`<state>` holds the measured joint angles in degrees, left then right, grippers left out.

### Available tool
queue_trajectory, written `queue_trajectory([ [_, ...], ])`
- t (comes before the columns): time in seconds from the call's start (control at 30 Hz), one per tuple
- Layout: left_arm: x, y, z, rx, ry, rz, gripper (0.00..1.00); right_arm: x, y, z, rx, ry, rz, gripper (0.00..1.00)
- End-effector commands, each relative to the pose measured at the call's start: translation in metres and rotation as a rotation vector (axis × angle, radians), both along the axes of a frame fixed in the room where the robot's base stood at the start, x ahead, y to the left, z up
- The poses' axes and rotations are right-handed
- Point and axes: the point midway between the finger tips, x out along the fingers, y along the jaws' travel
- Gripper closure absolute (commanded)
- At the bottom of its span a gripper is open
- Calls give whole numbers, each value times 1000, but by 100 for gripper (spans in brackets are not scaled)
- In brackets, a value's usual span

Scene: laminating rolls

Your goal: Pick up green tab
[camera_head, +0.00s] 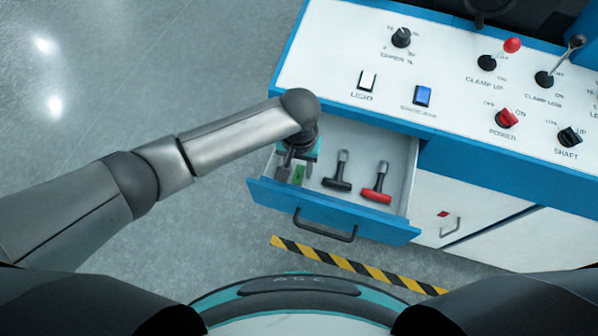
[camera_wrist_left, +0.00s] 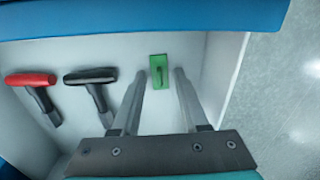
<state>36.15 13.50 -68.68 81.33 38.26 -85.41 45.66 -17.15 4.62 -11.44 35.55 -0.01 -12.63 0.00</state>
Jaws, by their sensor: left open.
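The green tab (camera_wrist_left: 158,72) lies on the floor of the open drawer (camera_head: 330,215); it is a small green rectangle with a dark mark in its middle. In the head view the green tab (camera_head: 299,174) shows beside my left gripper (camera_head: 290,172), partly hidden by it. In the left wrist view my left gripper (camera_wrist_left: 161,75) is open, with one finger on each side of the tab. I cannot tell whether a finger touches it. My right gripper is not in view.
A black-handled tool (camera_head: 338,172) and a red-handled tool (camera_head: 377,184) lie in the drawer to the right of the tab. The drawer walls surround them. A control panel (camera_head: 440,75) with knobs and switches stands above the drawer. Open floor (camera_head: 120,70) lies to the left.

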Motion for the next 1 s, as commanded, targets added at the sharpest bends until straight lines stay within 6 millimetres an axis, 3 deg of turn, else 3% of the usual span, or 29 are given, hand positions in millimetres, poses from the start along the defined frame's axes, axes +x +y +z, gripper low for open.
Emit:
queue_trajectory([
  [0.13,0,0,1,0,0,-1,58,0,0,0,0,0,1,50],
  [0.5,0,0,1,0,0,-1,100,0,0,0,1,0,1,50],
  [1.0,0,0,1,0,0,-1,100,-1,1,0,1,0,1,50],
])
